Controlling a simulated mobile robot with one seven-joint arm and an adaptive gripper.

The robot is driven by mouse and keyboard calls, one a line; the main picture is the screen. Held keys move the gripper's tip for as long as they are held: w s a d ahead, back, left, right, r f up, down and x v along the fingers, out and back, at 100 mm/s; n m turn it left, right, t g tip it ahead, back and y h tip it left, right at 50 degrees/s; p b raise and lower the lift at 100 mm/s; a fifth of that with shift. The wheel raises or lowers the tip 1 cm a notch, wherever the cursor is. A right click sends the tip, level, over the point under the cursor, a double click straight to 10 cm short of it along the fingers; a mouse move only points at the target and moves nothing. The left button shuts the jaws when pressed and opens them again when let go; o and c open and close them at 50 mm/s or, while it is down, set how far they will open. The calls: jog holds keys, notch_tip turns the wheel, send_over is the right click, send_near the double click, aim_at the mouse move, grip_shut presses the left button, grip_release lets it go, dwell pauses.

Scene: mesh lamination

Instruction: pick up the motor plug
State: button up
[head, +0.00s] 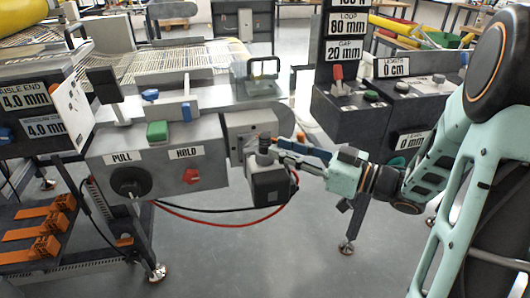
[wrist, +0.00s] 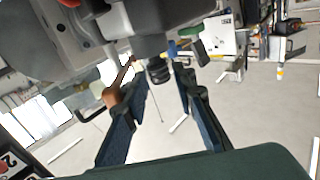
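A dark ribbed cylinder, which looks like the motor plug (head: 264,157), stands upright on top of a grey and black motor box at the right end of the grey machine. In the wrist view the same dark ribbed plug (wrist: 158,71) shows in the gap just beyond my fingertips. My gripper (head: 285,150) reaches in from the right, close beside the plug. In the wrist view my gripper (wrist: 150,84) is open, with one blue-black finger on each side and clear space between them. I cannot tell whether either finger touches the plug.
The motor box (head: 269,187) sits below the plug. A red and a black cable (head: 220,219) loop beneath it. The machine front (head: 155,160) with its PULL and HOLD labels is to the left. A dark control cabinet (head: 350,119) stands behind my arm. Open floor lies below.

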aim_at(265, 141)
jog(key=shift+b+x, duration=0.95)
jog(key=shift+x, duration=1.85)
jog(key=shift+w+d+r, duration=0.1)
jog(key=shift+w, duration=0.05)
jog(key=shift+c, duration=0.6)
grip_shut()
